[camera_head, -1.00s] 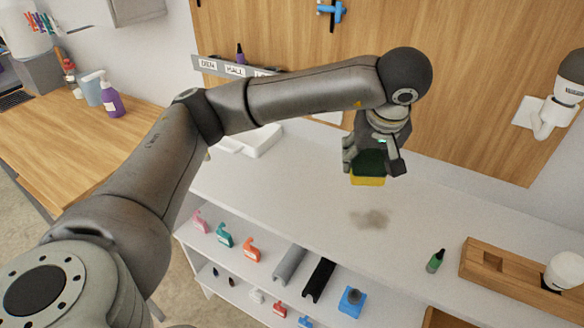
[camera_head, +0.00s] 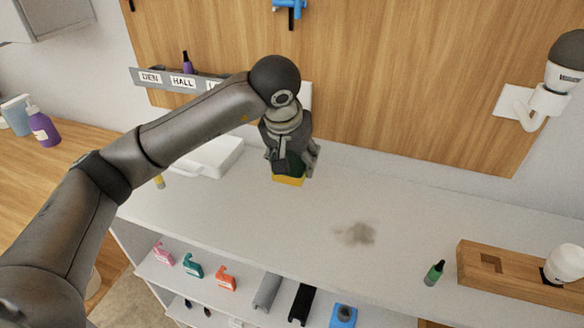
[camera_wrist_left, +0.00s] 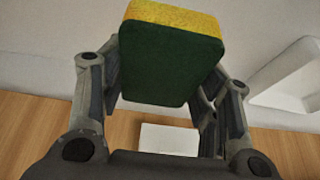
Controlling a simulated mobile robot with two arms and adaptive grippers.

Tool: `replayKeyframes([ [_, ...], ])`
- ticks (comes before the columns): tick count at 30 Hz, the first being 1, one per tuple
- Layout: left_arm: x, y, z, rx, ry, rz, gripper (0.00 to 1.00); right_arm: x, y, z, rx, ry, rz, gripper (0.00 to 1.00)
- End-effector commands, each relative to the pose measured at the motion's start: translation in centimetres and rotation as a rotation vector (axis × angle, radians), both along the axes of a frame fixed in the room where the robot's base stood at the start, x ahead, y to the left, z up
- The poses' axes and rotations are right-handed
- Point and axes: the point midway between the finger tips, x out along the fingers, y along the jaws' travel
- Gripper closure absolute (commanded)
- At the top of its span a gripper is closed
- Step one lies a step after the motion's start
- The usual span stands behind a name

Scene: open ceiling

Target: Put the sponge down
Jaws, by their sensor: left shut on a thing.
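The sponge (camera_head: 289,181) is yellow with a dark green side. My left gripper (camera_head: 290,160) is shut on it, with the yellow part pointing down toward the white counter (camera_head: 400,215). I cannot tell from the head view whether the sponge touches the counter. In the left wrist view the sponge (camera_wrist_left: 172,55) sits between the two fingers, its green face toward the camera and its yellow layer at the top. My right gripper is in neither view.
A grey-brown smudge (camera_head: 356,233) marks the counter right of the sponge. A white tray-like item (camera_head: 212,156) lies to the left. The counter between is clear.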

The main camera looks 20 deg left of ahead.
Motion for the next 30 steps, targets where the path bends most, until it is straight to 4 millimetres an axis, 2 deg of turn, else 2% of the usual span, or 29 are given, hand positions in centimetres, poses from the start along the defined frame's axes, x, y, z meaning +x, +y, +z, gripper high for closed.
replayKeyframes([
  [3,1.1,0.4,-1.3,-0.001,0.000,0.001,0.62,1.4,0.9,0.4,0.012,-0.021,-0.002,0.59],
  [6,1.5,0.5,-1.9,-0.001,-0.001,0.001,0.62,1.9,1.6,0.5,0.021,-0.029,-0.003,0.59],
  [11,2.4,0.9,-3.4,0.000,0.003,0.001,0.62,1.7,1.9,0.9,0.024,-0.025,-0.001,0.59],
  [18,2.3,0.8,-5.8,-0.002,-0.001,-0.001,0.62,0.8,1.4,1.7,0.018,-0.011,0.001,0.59],
  [30,2.3,0.9,-6.4,-0.001,-0.003,0.000,0.62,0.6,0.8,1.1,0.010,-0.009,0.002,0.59],
])
